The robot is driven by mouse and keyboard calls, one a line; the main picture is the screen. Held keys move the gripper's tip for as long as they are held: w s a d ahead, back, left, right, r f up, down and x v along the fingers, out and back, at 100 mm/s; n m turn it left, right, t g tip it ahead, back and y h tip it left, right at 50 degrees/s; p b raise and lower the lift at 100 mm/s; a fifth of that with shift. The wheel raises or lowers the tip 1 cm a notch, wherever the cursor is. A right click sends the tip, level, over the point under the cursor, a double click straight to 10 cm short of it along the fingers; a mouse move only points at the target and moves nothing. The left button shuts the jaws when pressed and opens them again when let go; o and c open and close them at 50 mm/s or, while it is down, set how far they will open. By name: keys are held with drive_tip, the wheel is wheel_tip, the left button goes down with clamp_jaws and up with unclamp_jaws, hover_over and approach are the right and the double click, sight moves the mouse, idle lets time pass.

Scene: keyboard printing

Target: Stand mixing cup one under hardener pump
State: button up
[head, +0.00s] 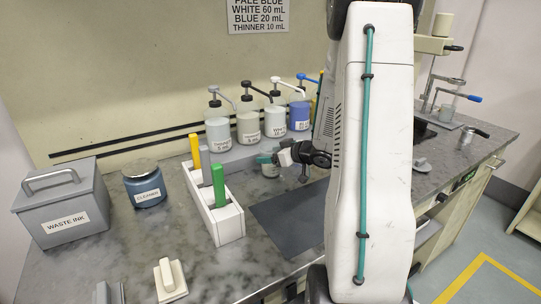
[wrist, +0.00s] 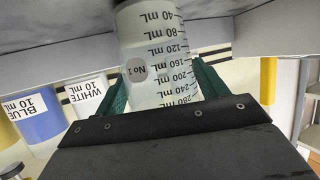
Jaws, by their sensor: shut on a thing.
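Mixing cup one (wrist: 155,60), a clear cup with a mL scale and a "No1" badge, sits between my gripper's teal fingers (wrist: 160,88) in the wrist view, which looks upside down. In the head view my gripper (head: 268,159) is shut on the cup (head: 270,171), in front of the pump shelf and nearest the second and third pumps. The leftmost grey-topped pump bottle (head: 218,132) has a small label that looks like "Hardener 5 mL". The cup is to the right of that bottle. My arm hides part of the bench.
A white rack (head: 229,224) with coloured handles, a cleaner jar (head: 144,186) and a waste ink box (head: 62,211) are left. A dark mat (head: 285,225) lies in front.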

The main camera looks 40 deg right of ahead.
drive_tip(key=shift+f, duration=0.15)
drive_tip(key=o, duration=1)
drive_tip(key=shift+s+r, duration=0.3)
drive_tip(key=v, duration=1.1)
drive_tip(key=w+a+r+m+g+h, duration=0.2)
drive_tip(key=w+a+r+g+h, duration=0.25)
drive_tip(key=r+h, duration=0.35)
drive_tip(key=s+a+r+g+y, duration=0.1)
drive_tip(key=s+a+g+y, duration=0.2)
drive_tip(key=s+a, duration=0.8)
drive_tip(key=s+a+g+y, duration=0.3)
drive_tip(key=s+a, duration=0.8)
drive_tip(key=a, duration=0.6)
drive_tip(key=shift+r+g, duration=0.35)
drive_tip(key=shift+g, duration=0.5)
